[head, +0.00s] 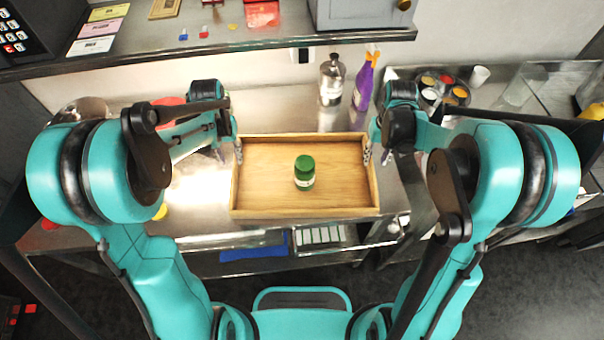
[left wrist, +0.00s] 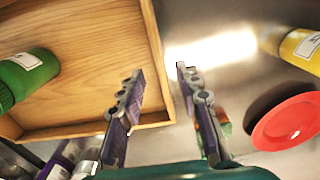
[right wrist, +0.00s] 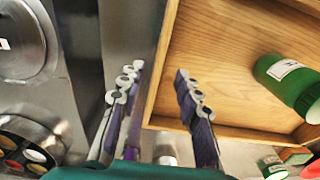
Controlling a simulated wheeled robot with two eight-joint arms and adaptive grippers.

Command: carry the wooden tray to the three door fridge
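The wooden tray (head: 345,180) lies on the steel counter between my two grippers, with a green jar (head: 304,171) standing in it. My left gripper (head: 230,153) is at the tray's left side wall. In the left wrist view its fingers (left wrist: 160,72) are apart, one on each side of the wall (left wrist: 152,45), with gaps. My right gripper (head: 376,155) is at the right side wall. In the right wrist view its fingers (right wrist: 158,73) are also apart, on either side of the wall (right wrist: 166,45). The three door fridge is not recognisable in any view.
A steel bottle (head: 332,80) and a purple bottle (head: 363,88) stand behind the tray. A red plate (left wrist: 288,122) and a yellow container (left wrist: 303,48) are left of it. A shelf (head: 215,43) overhangs the back. A round spice tin (head: 450,82) stands right.

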